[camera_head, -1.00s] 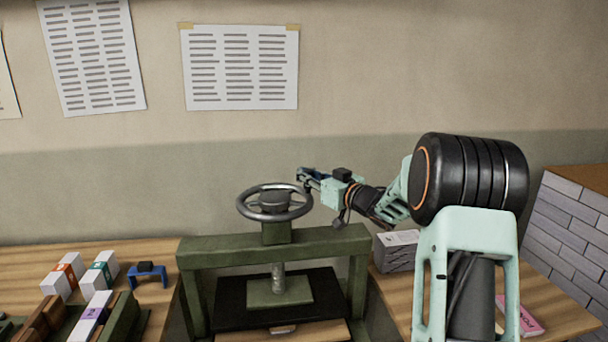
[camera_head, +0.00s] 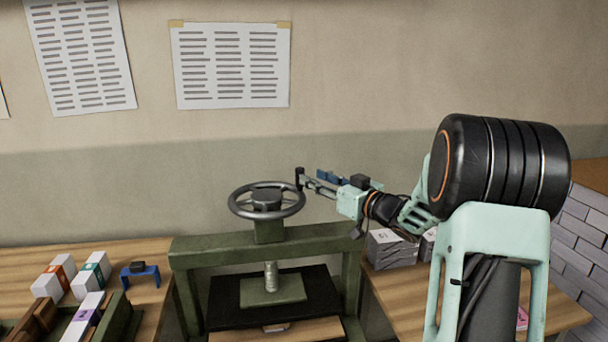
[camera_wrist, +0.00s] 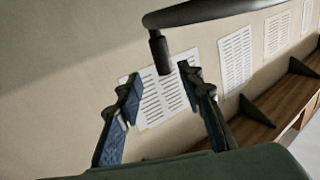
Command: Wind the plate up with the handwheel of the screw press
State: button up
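The screw press (camera_head: 190,245) is a green frame with a dark grey handwheel (camera_head: 240,213) on top. An upright black knob (camera_head: 299,175) stands on the right side of the wheel's rim. Below the crossbeam, a threaded screw (camera_head: 271,276) carries the green plate (camera_head: 258,294), low over a black bed. My gripper (camera_head: 308,180) is at the wheel's right side, pointing at the knob. In the wrist view the fingers (camera_wrist: 163,88) are spread open with nothing between their pads. The knob (camera_wrist: 161,56) shows just ahead of the fingertips, under the dark rim (camera_wrist: 215,12).
Small labelled boxes (camera_head: 88,282) and a blue stand (camera_head: 140,276) are on the wooden table at left. Printed sheets (camera_head: 232,65) hang on the wall behind. The space above the wheel is clear.

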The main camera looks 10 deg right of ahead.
jog(key=v, duration=0.4)
jog(key=shift+s+d, duration=0.15)
jog(key=shift+s, duration=0.15)
jog(key=shift+c, duration=0.5)
jog(key=shift+s+d+f, duration=0.1)
jog(key=shift+s+f, duration=0.05)
jog(key=shift+s, duration=0.1)
jog(key=shift+c, duration=1.4)
jog(key=s+f+h+b, duration=0.1)
jog(key=s, duration=0.1)
jog(key=s+f+m+h+b, duration=0.1)
jog(key=s, duration=0.2)
jog(key=s+f+m+t+b, duration=0.1)
jog(key=s+b, duration=0.1)
jog(key=shift+s+a+f+h, duration=0.15)
jog(key=shift+s+a+h, duration=0.1)
jog(key=shift+h, duration=0.15)
grip_shut()
jog(key=p, duration=0.2)
send_near(302, 187)
jog(key=x, duration=0.7)
